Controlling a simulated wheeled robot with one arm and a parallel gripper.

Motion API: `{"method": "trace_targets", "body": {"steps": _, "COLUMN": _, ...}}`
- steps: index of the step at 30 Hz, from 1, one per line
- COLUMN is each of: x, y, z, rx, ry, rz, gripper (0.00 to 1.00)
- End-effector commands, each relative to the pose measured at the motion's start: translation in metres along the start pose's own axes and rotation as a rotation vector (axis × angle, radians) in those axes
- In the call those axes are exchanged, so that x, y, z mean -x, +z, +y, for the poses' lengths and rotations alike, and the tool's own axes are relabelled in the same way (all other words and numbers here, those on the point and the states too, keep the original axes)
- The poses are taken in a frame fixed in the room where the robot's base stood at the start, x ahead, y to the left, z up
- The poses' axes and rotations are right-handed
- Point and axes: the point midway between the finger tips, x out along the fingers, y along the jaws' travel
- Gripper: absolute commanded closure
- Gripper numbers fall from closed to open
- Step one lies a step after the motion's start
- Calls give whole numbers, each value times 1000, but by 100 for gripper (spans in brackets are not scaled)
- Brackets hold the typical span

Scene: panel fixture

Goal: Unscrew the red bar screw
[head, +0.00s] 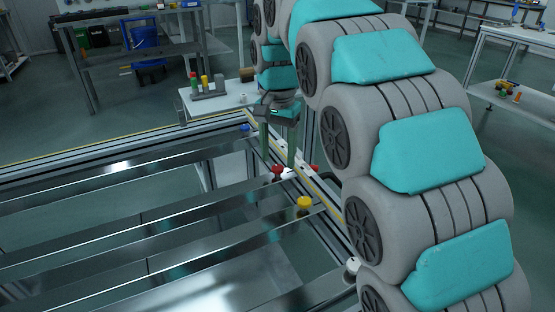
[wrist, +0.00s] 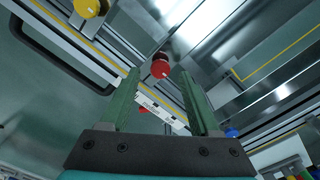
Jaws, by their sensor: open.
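A red screw (head: 277,169) sits at the right end of a metal bar, on the panel fixture. In the wrist view a red screw head (wrist: 160,68) shows near the gap between my fingertips. My gripper (head: 279,160) is open and points down, its green fingers close to the red screw. In the wrist view my two fingers (wrist: 160,76) stand apart with nothing held between them. How far the tips are from the head in depth I cannot tell. A second red piece (head: 312,169) stands just right; a small red piece (wrist: 143,109) also shows between the fingers.
A yellow screw (head: 304,202) is nearer, a blue one (head: 245,127) farther, and a white one (head: 352,264) at the front right. Long metal bars (head: 120,238) with open gaps run left. A small table (head: 222,101) with coloured pieces stands behind.

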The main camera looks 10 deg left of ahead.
Motion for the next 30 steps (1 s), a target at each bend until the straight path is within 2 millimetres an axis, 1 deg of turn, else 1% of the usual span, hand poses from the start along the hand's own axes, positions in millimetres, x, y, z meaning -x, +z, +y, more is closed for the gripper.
{"method": "trace_targets", "body": {"steps": 3, "x": -10, "y": 0, "z": 0, "rx": 0, "ry": -1, "rz": 1, "gripper": 38}}
{"method": "trace_targets", "body": {"steps": 6, "x": -16, "y": 0, "z": 0, "rx": 0, "ry": 1, "rz": -1, "gripper": 38}}
{"method": "trace_targets", "body": {"steps": 17, "x": -19, "y": 0, "z": 0, "rx": 0, "ry": 0, "rz": 0, "gripper": 38}}
{"method": "trace_targets", "body": {"steps": 30, "x": -19, "y": 0, "z": 0, "rx": 0, "ry": 0, "rz": 0, "gripper": 87}}
